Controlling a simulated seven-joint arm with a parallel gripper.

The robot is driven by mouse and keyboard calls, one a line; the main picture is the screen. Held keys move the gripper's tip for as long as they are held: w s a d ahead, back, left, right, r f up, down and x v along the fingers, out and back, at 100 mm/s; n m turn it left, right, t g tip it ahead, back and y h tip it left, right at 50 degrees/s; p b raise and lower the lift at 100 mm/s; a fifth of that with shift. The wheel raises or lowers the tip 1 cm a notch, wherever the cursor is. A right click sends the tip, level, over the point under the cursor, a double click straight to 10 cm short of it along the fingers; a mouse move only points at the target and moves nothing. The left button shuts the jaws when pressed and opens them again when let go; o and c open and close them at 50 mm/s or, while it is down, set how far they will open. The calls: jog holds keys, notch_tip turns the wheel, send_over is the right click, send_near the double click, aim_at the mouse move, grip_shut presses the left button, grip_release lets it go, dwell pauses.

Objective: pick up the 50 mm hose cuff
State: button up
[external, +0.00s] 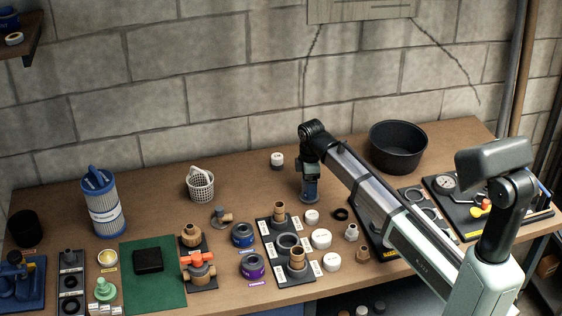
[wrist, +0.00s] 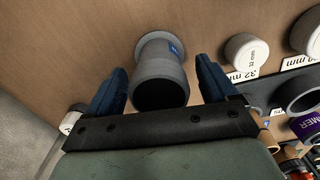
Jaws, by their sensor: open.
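The hose cuff (wrist: 160,65) is a grey flanged tube with a dark open mouth and a small blue label, in the wrist view. Its size marking is too small to read. My gripper (wrist: 160,85) is open, with one blue finger on each side of the cuff and a visible gap on both sides. In the external view my gripper (external: 309,190) points down low over the middle of the bench. The cuff cannot be made out clearly there, as the gripper covers that spot.
White caps (external: 311,216) and a black fitting board (external: 268,233) stand in front of my gripper. A black tub (external: 398,147) stands at the back right. A white basket (external: 200,184) is to the left, with bare bench between.

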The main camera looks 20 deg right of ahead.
notch_tip(320, 180, down, 2)
jog(key=c, duration=1.1)
jog(key=shift+c, duration=0.2)
